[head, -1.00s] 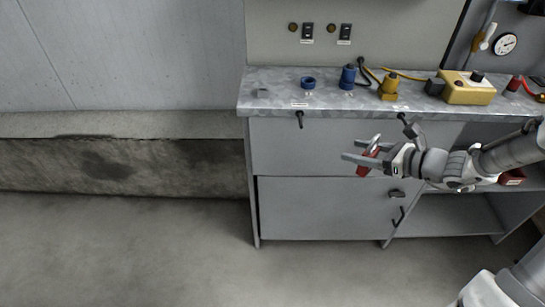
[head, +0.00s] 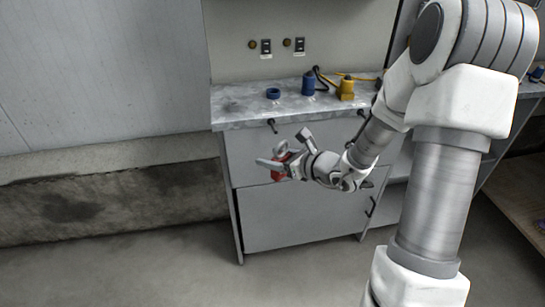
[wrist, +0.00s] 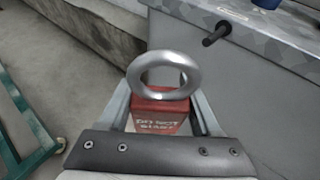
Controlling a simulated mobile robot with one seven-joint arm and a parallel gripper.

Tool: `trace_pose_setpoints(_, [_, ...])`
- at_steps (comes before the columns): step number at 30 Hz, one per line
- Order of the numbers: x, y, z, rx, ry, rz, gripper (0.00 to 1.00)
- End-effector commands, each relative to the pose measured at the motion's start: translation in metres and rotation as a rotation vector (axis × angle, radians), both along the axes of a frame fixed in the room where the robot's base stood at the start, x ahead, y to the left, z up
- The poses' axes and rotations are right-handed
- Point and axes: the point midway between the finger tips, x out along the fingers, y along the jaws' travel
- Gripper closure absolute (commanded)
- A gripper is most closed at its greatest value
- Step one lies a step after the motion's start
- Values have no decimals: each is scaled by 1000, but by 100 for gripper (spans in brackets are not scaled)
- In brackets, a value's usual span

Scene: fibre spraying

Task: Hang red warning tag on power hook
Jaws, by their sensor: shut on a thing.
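The red warning tag (wrist: 158,118) is held between the fingers of my gripper (wrist: 163,105). It has white lettering and a large grey metal ring (wrist: 134,72) at its far end, in the wrist view. In the head view the tag (head: 279,168) shows as a small red patch at my gripper (head: 276,163), in front of the cabinet. A dark hook (head: 271,125) sticks out below the counter's front edge near its left end. This hook also shows in the wrist view (wrist: 217,34), ahead and to the right of the ring, apart from it. Another dark hook (head: 361,113) is farther right, partly hidden by my arm.
The metal counter (head: 240,112) carries a blue ring (head: 272,93), a blue cylinder (head: 308,84) and a yellow fitting (head: 345,89). A green metal frame (wrist: 22,135) stands at lower left in the wrist view. Floor left of the cabinet is clear.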

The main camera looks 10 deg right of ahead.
Motion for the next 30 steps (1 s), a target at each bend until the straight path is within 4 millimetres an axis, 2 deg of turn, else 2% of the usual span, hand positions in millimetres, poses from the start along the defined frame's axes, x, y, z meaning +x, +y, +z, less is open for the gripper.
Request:
trace_pose_setpoints(11, [9, -4, -4, -19, 0, -94, 94])
trace_pose_setpoints(30, [45, -3, -7, -17, 1, -92, 94])
